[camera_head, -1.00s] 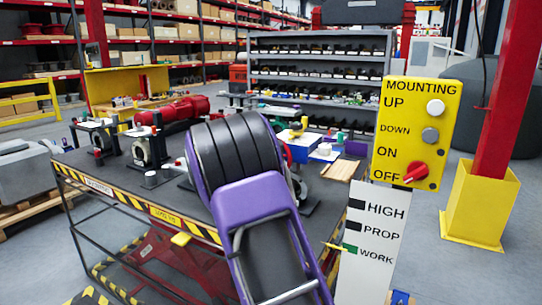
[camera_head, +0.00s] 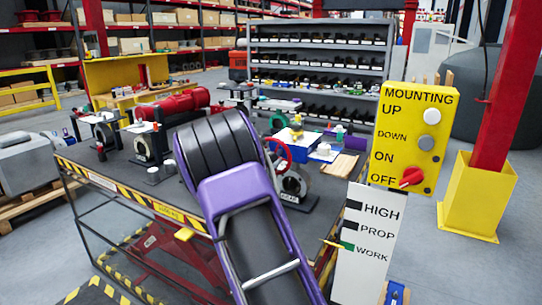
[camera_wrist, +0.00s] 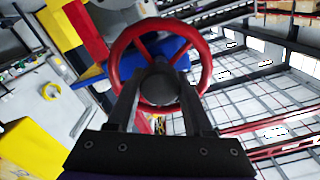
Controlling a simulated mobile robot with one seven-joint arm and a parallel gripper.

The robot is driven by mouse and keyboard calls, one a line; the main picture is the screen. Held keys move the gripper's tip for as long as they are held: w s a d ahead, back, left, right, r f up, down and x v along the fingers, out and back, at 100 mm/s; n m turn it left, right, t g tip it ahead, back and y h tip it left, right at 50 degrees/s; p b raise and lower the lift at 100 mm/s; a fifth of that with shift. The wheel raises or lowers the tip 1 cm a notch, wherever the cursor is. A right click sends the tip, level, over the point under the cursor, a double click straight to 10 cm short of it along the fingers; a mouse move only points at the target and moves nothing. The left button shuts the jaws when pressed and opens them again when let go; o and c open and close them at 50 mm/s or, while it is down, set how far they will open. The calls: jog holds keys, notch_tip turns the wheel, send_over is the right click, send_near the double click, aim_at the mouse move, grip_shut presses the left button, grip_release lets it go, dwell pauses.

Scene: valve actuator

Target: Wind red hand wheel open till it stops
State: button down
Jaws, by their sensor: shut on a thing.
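The red hand wheel (camera_wrist: 206,62) faces me in the wrist view, with its dark hub (camera_wrist: 160,85) near the middle of the picture and spokes running out to the rim. My gripper (camera_wrist: 159,88) has its two dark fingers on either side of the hub, inside the rim, and is shut on the wheel at its centre. The exact contact is hard to see. In the head view, part of a red wheel (camera_head: 289,152) shows just right of my purple and black arm, above the bench. My arm hides its left part and my gripper.
The workbench (camera_head: 110,180) with striped edges carries several valves and a red actuator (camera_head: 186,102). A yellow MOUNTING panel (camera_head: 413,135) and a white HIGH/PROP/WORK board (camera_head: 365,250) stand close to the right of my arm. A red post (camera_head: 500,90) rises farther right.

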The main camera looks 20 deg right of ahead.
jog(key=n, duration=0.4)
jog(key=shift+n, duration=0.3)
dwell(0.3)
jog(key=shift+c, duration=1.5)
grip_release()
jog(key=v, duration=1.7)
jog(key=shift+a, duration=0.2)
jog(key=shift+s, duration=0.15)
